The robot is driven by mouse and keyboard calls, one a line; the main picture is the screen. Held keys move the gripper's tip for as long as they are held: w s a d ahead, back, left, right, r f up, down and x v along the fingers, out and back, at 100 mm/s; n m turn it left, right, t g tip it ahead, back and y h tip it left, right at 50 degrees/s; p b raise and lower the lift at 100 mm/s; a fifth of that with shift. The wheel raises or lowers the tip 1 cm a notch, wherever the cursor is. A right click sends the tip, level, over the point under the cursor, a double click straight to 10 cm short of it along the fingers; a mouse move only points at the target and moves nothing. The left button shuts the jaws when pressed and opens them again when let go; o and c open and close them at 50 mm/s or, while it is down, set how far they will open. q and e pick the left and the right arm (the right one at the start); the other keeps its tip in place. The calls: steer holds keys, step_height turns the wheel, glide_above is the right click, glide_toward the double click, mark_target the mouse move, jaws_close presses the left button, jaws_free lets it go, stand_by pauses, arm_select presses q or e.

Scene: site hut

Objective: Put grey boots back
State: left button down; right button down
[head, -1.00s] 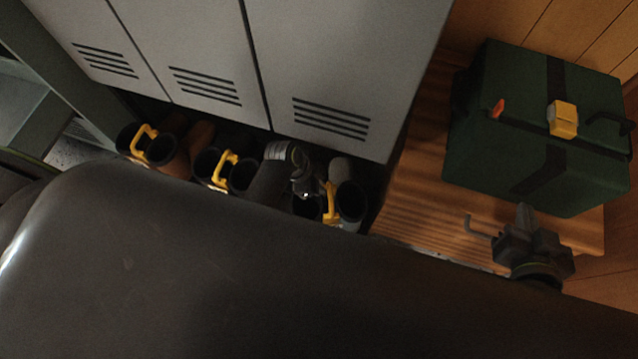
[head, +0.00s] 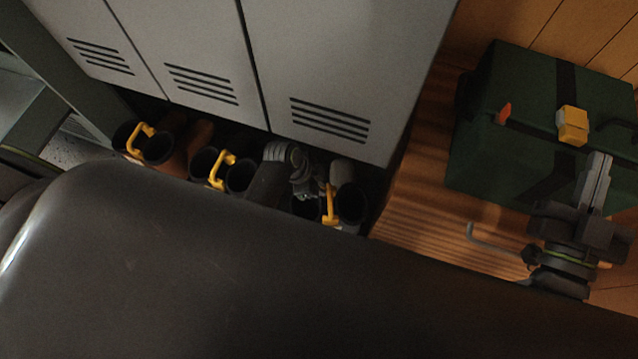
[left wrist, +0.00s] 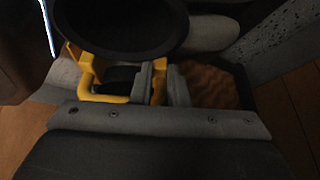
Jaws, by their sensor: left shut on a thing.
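The pair of grey boots (head: 351,204) is at the right end of the row below the lockers, with dark round openings facing up. A yellow clip (head: 331,204) joins the two boots. My left gripper (head: 316,188) is at this clip. The left wrist view shows its two fingers shut on the yellow clip (left wrist: 159,84), beside a dark boot opening (left wrist: 118,22) and a grey toe (left wrist: 211,33). The boots' soles are hidden, so I cannot tell whether they touch the floor. My right gripper (head: 597,180) is in front of the green box; its finger gap is unclear.
Two brown pairs with yellow clips (head: 139,138) (head: 220,168) stand to the left, below the grey lockers (head: 330,60). A green box (head: 520,95) with a yellow latch stands on a wooden surface (head: 410,190) at the right. My dark body hides the foreground.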

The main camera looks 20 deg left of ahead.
arm_select(q)
steer(key=shift+w, duration=0.1)
steer(key=c, duration=1.4)
jaws_free()
